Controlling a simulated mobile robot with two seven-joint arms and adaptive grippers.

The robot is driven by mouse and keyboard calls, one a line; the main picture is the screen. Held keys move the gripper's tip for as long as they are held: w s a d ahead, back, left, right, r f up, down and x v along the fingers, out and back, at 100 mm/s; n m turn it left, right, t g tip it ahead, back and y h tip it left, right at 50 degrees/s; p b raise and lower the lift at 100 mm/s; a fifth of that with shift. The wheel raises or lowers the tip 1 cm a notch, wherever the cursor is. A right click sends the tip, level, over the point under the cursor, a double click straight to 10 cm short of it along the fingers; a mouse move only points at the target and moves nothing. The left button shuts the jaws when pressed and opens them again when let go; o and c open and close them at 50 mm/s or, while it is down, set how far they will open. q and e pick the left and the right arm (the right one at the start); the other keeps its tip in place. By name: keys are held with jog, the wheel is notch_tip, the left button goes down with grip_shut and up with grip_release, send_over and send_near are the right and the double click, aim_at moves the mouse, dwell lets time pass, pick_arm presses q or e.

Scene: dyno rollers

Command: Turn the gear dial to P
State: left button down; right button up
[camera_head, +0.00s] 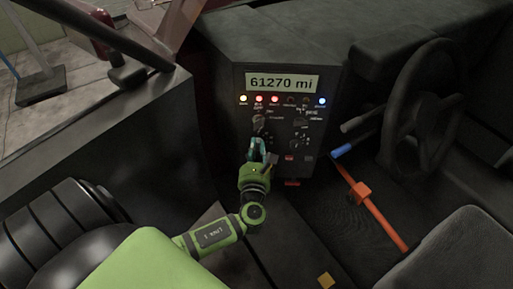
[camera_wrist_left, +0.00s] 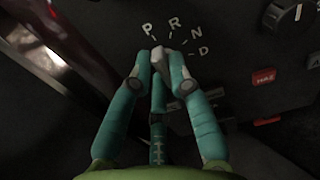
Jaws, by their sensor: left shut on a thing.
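The gear dial (camera_wrist_left: 162,57) is a light grey knob on the dark console panel, under the white letters P, R, N and D in the left wrist view. The knob's top end points up and a little left, toward the P (camera_wrist_left: 147,29); its exact setting is hard to tell. My left gripper (camera_wrist_left: 161,64) has teal fingers shut on the knob from both sides. It also shows in the head view (camera_head: 258,147), reaching up to the console from below, where its fingers hide much of the dial. My right gripper is out of view.
The console (camera_head: 223,105) has a "61270 mi" display (camera_head: 282,82) and a row of indicator lights. Red buttons (camera_wrist_left: 263,76) and another black knob (camera_wrist_left: 294,14) sit right of the dial. A steering wheel (camera_head: 425,105) and an orange-red lever (camera_head: 375,205) stand farther right.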

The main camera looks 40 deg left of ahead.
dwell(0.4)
pick_arm(q)
jog(key=c, duration=1.1)
grip_release()
jog(key=shift+c, duration=0.2)
jog(key=v, duration=1.2)
jog(key=shift+s+f, duration=0.1)
